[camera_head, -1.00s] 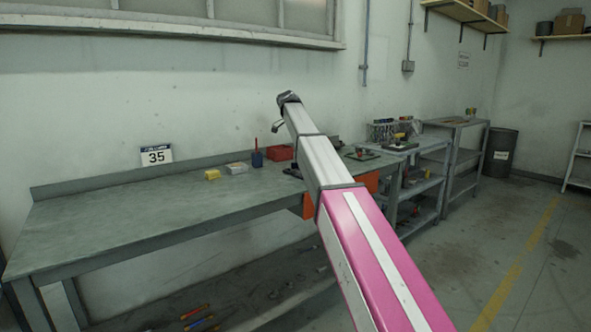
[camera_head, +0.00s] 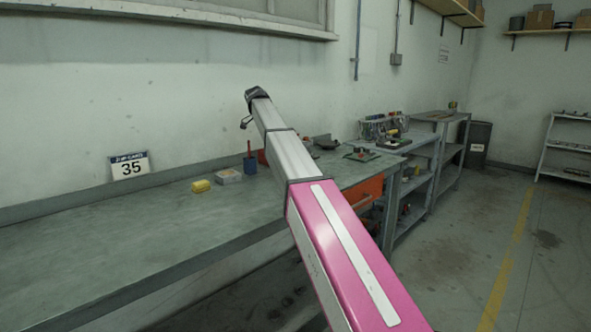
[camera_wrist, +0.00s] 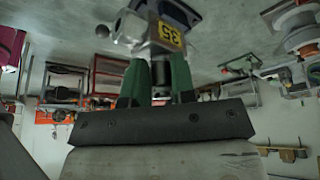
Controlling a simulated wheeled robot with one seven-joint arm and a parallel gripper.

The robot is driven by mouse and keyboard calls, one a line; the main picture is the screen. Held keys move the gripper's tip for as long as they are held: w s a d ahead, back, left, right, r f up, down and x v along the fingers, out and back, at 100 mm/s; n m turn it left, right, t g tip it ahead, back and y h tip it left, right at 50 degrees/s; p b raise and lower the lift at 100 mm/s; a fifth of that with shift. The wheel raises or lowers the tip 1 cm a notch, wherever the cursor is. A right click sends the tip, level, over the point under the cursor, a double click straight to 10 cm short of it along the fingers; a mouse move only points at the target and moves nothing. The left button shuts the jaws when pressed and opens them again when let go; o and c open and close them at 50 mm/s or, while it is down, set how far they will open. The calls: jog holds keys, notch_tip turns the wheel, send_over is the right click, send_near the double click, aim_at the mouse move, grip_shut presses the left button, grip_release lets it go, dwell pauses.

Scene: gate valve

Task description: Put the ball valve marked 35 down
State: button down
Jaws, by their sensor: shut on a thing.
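In the wrist view my gripper (camera_wrist: 158,78) has its two green fingers shut on the ball valve marked 35 (camera_wrist: 140,30). The valve is a metal body with a yellow tag reading 35, and its upper part is cut off by the frame. In the head view my arm reaches forward over the workbench (camera_head: 120,230), and its far end is at the back of the bench; the fingers and the valve are hard to make out there.
A red box is partly hidden behind the arm. The bench's left and front part is clear. Shelving carts (camera_head: 412,160) stand to the right.

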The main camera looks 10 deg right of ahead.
jog(key=shift+s+d+f, duration=0.2)
jog(key=shift+d+f, duration=1.55)
jog(key=shift+d, duration=0.05)
jog(key=shift+s+d+f, duration=0.25)
jog(key=shift+d+f, duration=1.5)
jog(key=shift+d, duration=0.05)
jog(key=shift+s+d+f, duration=0.2)
jog(key=shift+d+f, duration=1.55)
jog(key=shift+d, duration=0.05)
jog(key=shift+f, duration=0.1)
jog(key=c, duration=0.9)
grip_release()
jog(key=shift+c, duration=0.2)
jog(key=v, duration=1.2)
